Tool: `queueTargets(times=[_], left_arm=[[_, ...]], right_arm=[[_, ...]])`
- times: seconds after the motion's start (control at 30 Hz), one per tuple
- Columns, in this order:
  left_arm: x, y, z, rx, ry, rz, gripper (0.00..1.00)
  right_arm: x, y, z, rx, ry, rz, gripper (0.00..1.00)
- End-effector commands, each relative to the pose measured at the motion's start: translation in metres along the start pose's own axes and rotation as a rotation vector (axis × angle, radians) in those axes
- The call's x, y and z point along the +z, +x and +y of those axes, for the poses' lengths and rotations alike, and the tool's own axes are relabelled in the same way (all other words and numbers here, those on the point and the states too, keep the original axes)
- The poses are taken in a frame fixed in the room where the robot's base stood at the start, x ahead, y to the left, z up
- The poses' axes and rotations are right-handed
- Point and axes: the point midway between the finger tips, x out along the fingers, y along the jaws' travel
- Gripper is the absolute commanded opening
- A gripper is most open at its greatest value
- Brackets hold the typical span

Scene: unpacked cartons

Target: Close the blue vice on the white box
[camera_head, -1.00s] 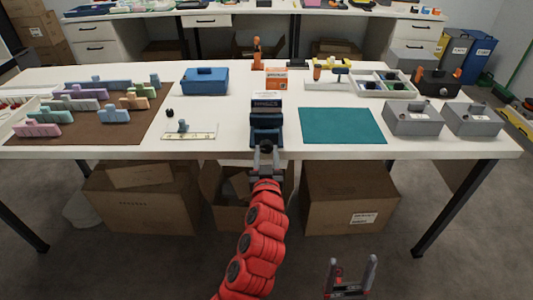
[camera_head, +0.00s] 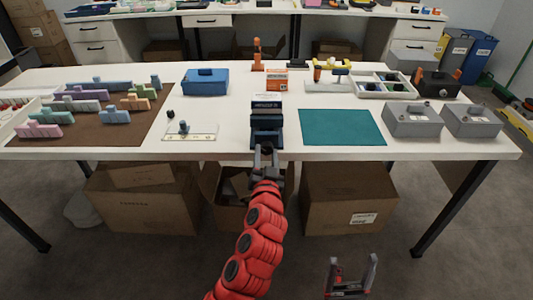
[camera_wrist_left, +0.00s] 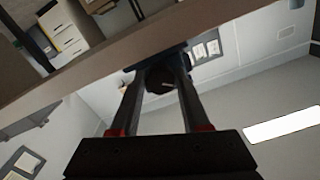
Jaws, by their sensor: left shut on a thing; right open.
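The blue vice (camera_head: 266,132) stands at the front edge of the white table, with its dark jaws (camera_head: 266,104) on the far side. My left gripper (camera_head: 265,152) is at the vice's near end, just off the table edge. In the left wrist view its two fingers (camera_wrist_left: 158,75) are shut on a dark round part, which looks like the vice handle (camera_wrist_left: 160,83). I cannot make out a white box between the jaws, or the jaw gap. My right gripper (camera_head: 353,265) is open and empty, low in front of the table.
A teal mat (camera_head: 342,126) lies right of the vice, and a white plate with small parts (camera_head: 190,137) lies left. A blue toolbox (camera_head: 205,82), an orange box (camera_head: 277,80) and grey cases (camera_head: 412,121) stand around. Cartons (camera_head: 347,198) sit under the table.

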Motion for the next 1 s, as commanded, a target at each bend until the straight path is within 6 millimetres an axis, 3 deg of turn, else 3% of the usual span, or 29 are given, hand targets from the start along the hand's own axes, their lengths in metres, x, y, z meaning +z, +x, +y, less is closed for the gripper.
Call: queueTargets(times=[0.7,1.0], left_arm=[[-0.002,0.000,-0.003,0.001,0.676,-0.003,0.00],[-0.001,0.000,-0.003,0.003,0.885,-0.003,0.00]], right_arm=[[-0.005,0.027,0.001,0.000,0.000,0.000,0.76],[-0.006,0.036,0.002,0.000,0.000,0.000,0.76]])
